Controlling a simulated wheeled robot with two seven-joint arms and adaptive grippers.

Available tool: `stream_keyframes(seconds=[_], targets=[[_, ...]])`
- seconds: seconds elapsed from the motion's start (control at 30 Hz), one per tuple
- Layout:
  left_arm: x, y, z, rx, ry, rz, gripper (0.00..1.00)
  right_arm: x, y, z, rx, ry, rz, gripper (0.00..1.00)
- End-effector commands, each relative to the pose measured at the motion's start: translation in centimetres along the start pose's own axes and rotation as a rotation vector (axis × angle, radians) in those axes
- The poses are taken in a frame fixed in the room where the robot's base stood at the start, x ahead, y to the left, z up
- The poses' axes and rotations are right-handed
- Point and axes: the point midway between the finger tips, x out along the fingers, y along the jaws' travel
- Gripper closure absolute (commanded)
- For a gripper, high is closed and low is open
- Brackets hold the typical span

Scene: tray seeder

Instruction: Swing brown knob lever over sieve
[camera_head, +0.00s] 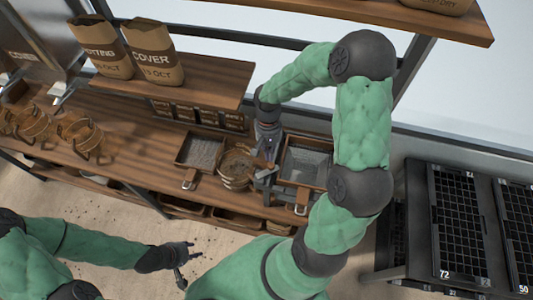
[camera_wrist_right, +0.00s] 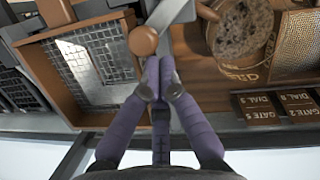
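The brown knob (camera_wrist_right: 143,40) is round and shows in the right wrist view beside a flat grey metal lever (camera_wrist_right: 172,12). The wood-framed mesh sieve (camera_wrist_right: 78,62) lies left of the knob there; in the head view the sieve (camera_head: 284,178) is right of the lever area. My right gripper (camera_wrist_right: 160,62) has its purple fingers together, tips close beside the knob; whether they touch it I cannot tell. It also shows in the head view (camera_head: 266,150), above the bench. My left gripper (camera_head: 187,262) is apart from the bench, fingers spread and empty.
A wooden tub of soil (camera_head: 240,165) stands left of the lever, with a tray of grey material (camera_head: 202,152) beyond it. Paper bags (camera_head: 152,55) stand on a shelf. Black seed trays (camera_head: 461,220) are at right. Baskets (camera_head: 85,135) sit at the bench's left.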

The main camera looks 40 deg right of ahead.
Motion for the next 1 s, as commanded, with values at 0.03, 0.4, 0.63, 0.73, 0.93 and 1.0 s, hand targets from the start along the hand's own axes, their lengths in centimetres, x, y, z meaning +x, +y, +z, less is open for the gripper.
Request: stream_keyframes(seconds=[0.03, 0.4, 0.63, 0.73, 0.93, 1.0], targets=[[0.3, -0.1, 0.0, 0.0, 0.0, 0.0, 0.6, 0.1, 0.2, 0.1, 0.026, 0.0, -0.007, 1.0], [1.1, -0.4, 0.0, 0.0, 0.0, 0.0, 0.6, 0.3, 0.9, 1.0, 0.206, -0.001, -0.05, 1.0], [1.4, -0.5, -0.1, 0.0, 0.0, 0.0, 0.6, 0.4, 1.2, 1.4, 0.291, 0.0, -0.071, 1.0], [1.5, -0.5, -0.1, 0.0, 0.0, 0.0, 0.6, 0.4, 1.3, 1.5, 0.317, 0.0, -0.078, 1.0], [1.6, -0.6, -0.1, 0.0, 0.0, 0.0, 0.6, 0.5, 1.4, 1.7, 0.356, 0.0, -0.087, 1.0], [1.6, -0.6, -0.1, 0.0, 0.0, 0.0, 0.6, 0.5, 1.4, 1.8, 0.364, 0.0, -0.089, 1.0]])
